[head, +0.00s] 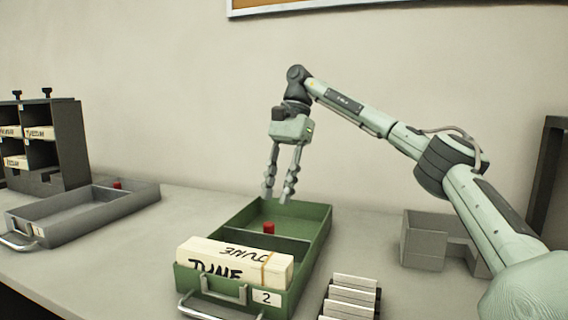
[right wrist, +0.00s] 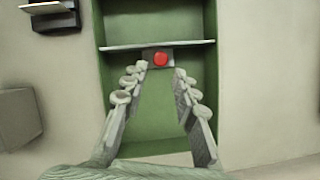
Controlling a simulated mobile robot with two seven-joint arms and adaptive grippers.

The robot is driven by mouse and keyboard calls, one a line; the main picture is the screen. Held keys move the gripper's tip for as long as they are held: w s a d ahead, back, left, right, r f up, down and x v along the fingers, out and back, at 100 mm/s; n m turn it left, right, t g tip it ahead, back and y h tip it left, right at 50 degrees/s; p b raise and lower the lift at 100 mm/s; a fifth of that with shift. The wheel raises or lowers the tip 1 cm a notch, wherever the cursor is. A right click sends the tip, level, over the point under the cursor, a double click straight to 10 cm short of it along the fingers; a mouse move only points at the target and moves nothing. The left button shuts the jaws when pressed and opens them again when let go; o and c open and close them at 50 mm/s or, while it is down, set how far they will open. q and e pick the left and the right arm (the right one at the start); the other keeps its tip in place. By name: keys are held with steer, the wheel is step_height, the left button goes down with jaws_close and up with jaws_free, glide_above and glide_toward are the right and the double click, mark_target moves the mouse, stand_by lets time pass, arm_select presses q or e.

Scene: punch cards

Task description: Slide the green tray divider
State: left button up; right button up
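The green tray (head: 321,226) labelled 2 stands on the table, with a block of cards marked JUNE (head: 235,262) in its front part. The divider (head: 284,248) crosses the tray behind the cards and carries a red knob (head: 269,228). In the right wrist view the divider (right wrist: 190,43) spans the tray, and the red knob (right wrist: 161,59) lies just beyond the fingertips. My right gripper (head: 278,198) points down over the tray's back part, open and empty. It also shows in the right wrist view (right wrist: 157,72), fingers apart. My left gripper is out of view.
A grey tray (head: 95,215) with a red knob stands at left before a dark pigeonhole rack (head: 62,140). A small stack of white-topped slats (head: 350,297) lies right of the green tray. A grey box (head: 425,241) stands further right.

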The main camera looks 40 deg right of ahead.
steer(key=v, duration=0.6)
steer(key=shift+d, duration=0.1)
